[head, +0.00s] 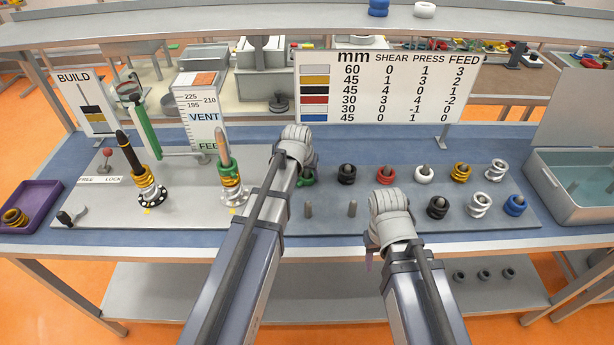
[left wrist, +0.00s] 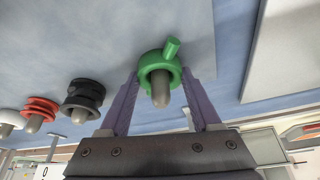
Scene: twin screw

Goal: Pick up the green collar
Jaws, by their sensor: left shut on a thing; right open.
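Black (head: 346,174), red (head: 386,174) and white (head: 424,174) collars stand on pegs to the right. Two bare pegs (head: 352,208) are at the front. Two spring posts (head: 230,175) stand left. A purple tray (head: 28,205) is far left, a grey bin (head: 570,190) far right.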

